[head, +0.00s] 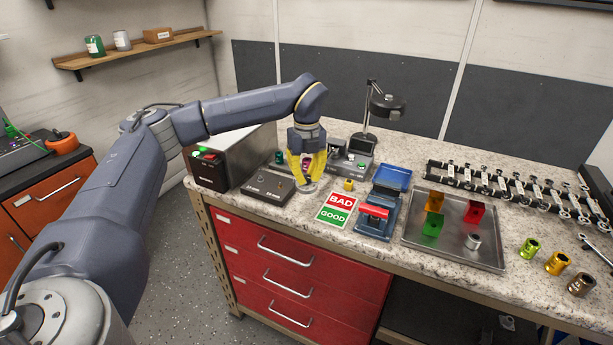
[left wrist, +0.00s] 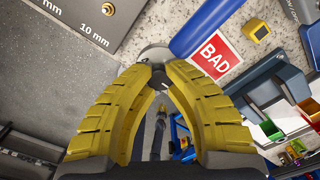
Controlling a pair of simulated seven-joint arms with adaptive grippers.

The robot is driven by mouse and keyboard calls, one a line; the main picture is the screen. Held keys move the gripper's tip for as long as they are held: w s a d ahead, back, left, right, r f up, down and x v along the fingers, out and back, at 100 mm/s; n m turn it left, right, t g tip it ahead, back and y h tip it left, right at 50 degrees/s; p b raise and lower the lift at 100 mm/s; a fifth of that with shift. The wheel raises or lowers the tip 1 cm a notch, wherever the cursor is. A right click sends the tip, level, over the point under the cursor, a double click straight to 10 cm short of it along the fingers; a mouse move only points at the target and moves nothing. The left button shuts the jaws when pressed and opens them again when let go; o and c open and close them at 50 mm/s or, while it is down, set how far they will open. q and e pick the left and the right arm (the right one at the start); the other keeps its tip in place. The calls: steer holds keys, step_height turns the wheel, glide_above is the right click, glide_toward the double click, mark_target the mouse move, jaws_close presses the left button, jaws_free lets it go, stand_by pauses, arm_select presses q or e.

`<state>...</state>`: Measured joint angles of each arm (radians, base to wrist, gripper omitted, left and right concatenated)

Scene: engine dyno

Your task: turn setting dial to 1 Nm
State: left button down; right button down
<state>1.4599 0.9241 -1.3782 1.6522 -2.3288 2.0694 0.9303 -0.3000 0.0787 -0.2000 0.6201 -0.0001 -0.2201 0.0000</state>
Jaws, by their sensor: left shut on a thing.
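My left gripper (head: 305,168), with yellow fingers, points down over the bench at the right end of a dark box. In the left wrist view its fingertips (left wrist: 158,72) are closed together on a small part, mostly hidden between them. A round silver part (left wrist: 153,54) shows just beyond the fingertips, and it also shows below them in the head view (head: 309,186). It seems to be the setting dial. No 1 Nm mark is legible. A blue cylinder (left wrist: 205,30) runs up and right from beside the fingertips; I cannot tell whether it joins the silver part.
The dark box (head: 266,187) carries mm labels and small knobs. A BAD/GOOD card (head: 338,207), a yellow block (head: 349,184) and a blue-grey device (head: 377,213) stand to the right. A metal tray (head: 455,257) lies farther right. A magnifier stand (head: 370,115) is behind.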

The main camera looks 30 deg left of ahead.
mark_target(306, 177)
arm_select(q)
steer(key=c, duration=1.1)
jaws_free()
steer(key=shift+r, duration=6)
